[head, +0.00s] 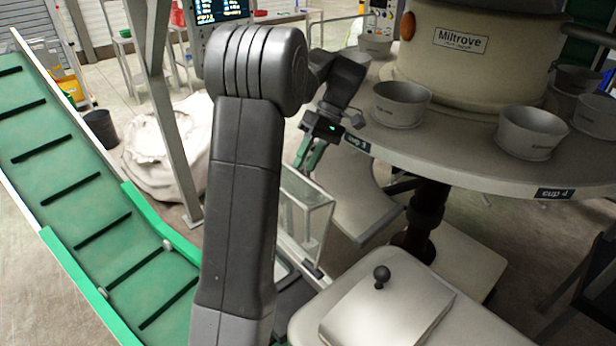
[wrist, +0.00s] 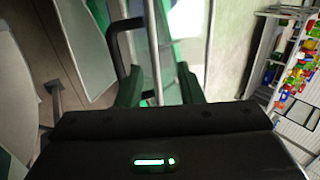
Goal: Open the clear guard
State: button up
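The clear guard (head: 308,222) is a see-through, pale-framed box panel in the middle of the head view, behind my arm. My gripper (head: 308,160) has green fingers and points down at the guard's top edge. In the wrist view the two green fingers of my gripper (wrist: 160,88) stand apart, and a pale upright edge of the clear guard (wrist: 156,50) shows between them. A dark bent handle (wrist: 118,42) shows beside the left finger. I cannot tell whether the fingers touch the guard or handle.
A round table with several grey cups (head: 400,103) stands to the right of my gripper. A green cleated conveyor (head: 70,180) slopes along the left. A pale cover with a black knob (head: 381,277) is at front. A white sack (head: 165,150) lies behind.

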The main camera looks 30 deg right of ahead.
notch_tip(320, 180, up, 4)
jog(key=shift+f, duration=0.2)
jog(key=shift+c, duration=0.4)
